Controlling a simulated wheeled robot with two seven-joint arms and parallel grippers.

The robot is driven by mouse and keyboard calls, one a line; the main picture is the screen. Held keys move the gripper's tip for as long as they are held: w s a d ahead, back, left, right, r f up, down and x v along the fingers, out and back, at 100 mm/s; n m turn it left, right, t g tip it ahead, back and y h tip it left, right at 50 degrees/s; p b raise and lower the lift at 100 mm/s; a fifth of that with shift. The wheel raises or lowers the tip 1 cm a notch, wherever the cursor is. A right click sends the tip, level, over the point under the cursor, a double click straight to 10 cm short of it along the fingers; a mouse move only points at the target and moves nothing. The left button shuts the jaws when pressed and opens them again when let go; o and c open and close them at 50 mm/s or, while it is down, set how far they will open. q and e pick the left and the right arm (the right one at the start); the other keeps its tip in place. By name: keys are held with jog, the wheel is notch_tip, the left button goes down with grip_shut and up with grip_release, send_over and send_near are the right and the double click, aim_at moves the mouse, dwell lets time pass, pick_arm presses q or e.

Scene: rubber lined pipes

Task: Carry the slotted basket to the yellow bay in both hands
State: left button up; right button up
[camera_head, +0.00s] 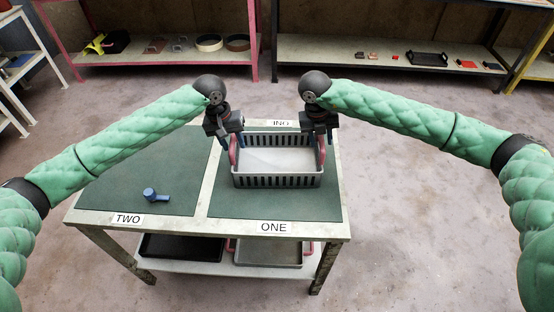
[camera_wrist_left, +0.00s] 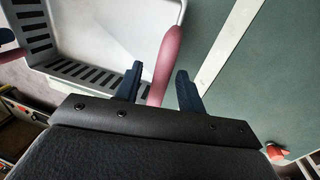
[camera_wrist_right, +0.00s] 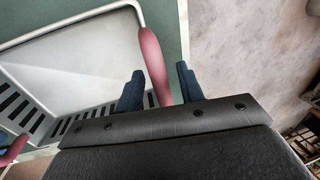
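The slotted basket (camera_head: 277,181), light grey with slotted sides and two pink-red handles, stands on the green mat marked ONE. Its inside looks empty in the head view. My left gripper (camera_head: 229,142) is at the left handle; in the left wrist view its two blue fingers (camera_wrist_left: 158,72) stand apart on either side of the handle (camera_wrist_left: 166,58). My right gripper (camera_head: 321,140) is at the right handle; in the right wrist view its fingers (camera_wrist_right: 160,72) also stand apart around the handle (camera_wrist_right: 152,55). Neither gripper visibly closes on its handle.
A blue part (camera_head: 155,195) lies on the mat marked TWO. Dark and grey trays sit on the table's lower shelf (camera_head: 226,268). A pink-framed bench (camera_head: 150,58) stands at the back left; a yellow-framed one (camera_head: 528,66) is at the right edge. Open floor (camera_head: 420,220) lies right of the table.

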pick_arm(q)
jog(key=shift+f, duration=0.15)
pick_arm(e)
jog(key=shift+f, duration=0.15)
pick_arm(q)
jog(key=shift+s, duration=0.1)
pick_arm(e)
jog(key=shift+s, duration=0.1)
pick_arm(q)
grip_shut()
pick_arm(e)
grip_shut()
pick_arm(q)
jog(key=shift+r, duration=0.25)
pick_arm(e)
jog(key=shift+r, duration=0.3)
